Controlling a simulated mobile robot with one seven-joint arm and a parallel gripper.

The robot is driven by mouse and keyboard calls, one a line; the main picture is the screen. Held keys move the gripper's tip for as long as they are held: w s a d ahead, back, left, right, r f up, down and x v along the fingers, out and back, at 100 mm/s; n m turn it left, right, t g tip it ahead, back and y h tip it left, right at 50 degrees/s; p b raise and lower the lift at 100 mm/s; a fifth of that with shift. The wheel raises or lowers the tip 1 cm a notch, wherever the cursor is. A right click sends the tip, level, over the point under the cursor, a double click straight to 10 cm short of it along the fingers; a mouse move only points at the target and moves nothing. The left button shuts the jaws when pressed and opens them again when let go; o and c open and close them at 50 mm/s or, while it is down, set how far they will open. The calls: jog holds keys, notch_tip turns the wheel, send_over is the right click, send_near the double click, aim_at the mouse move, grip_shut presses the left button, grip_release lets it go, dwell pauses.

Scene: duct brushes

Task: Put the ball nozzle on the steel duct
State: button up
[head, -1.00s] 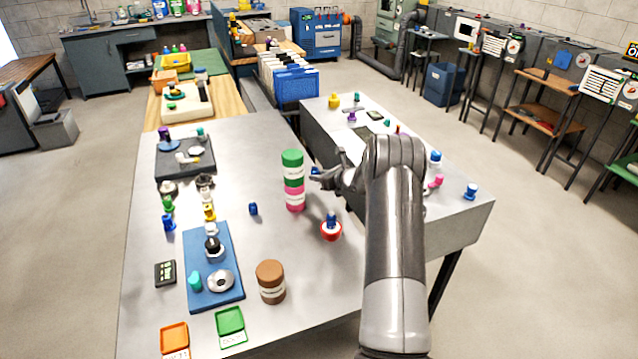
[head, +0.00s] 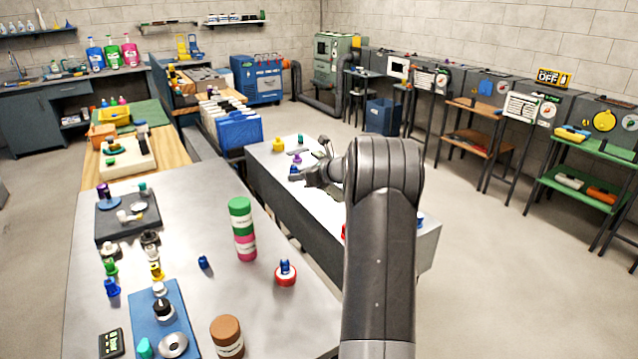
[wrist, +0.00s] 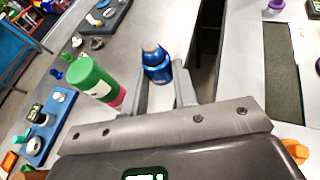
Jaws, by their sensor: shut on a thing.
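My gripper (head: 304,177) is shut on a blue metallic piece with a rounded, stepped top. I take this piece for the ball nozzle (wrist: 155,62); it is upright between the two fingers in the wrist view. In the head view it shows small and blue at the fingertips (head: 294,171). The gripper is held out over the narrow side bench, beyond the green and pink canister. A grey bent pipe (head: 309,103) lies by the back wall, far from the gripper. It may be the steel duct, but I cannot tell for sure.
The green and pink canister (head: 242,228) and a blue-topped piece on a red ring (head: 286,273) stand on the steel table. The blue tray (head: 178,300) holds small parts. A yellow piece (head: 278,145) stands on the side bench. Open floor lies to the right.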

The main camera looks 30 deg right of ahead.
notch_tip(320, 180, up, 11)
jog(key=w+d+m+h, duration=0.2)
jog(key=d+m+h, duration=0.6)
jog(key=d+h, duration=0.15)
jog(key=s+d+m+g+h, duration=0.4)
jog(key=s+m+g+h, duration=0.15)
jog(key=s+m, duration=0.2)
jog(key=s+d+m+g+h, duration=0.4)
jog(key=s+d+m+g, duration=0.15)
jog(key=s, duration=0.35)
send_over(339, 222)
jog(key=shift+m+g, duration=0.3)
jog(key=shift+m, duration=0.1)
notch_tip(339, 222, down, 25)
jog(key=shift+w+f, duration=0.1)
jog(key=shift+w, duration=0.05)
jog(key=shift+f, duration=2)
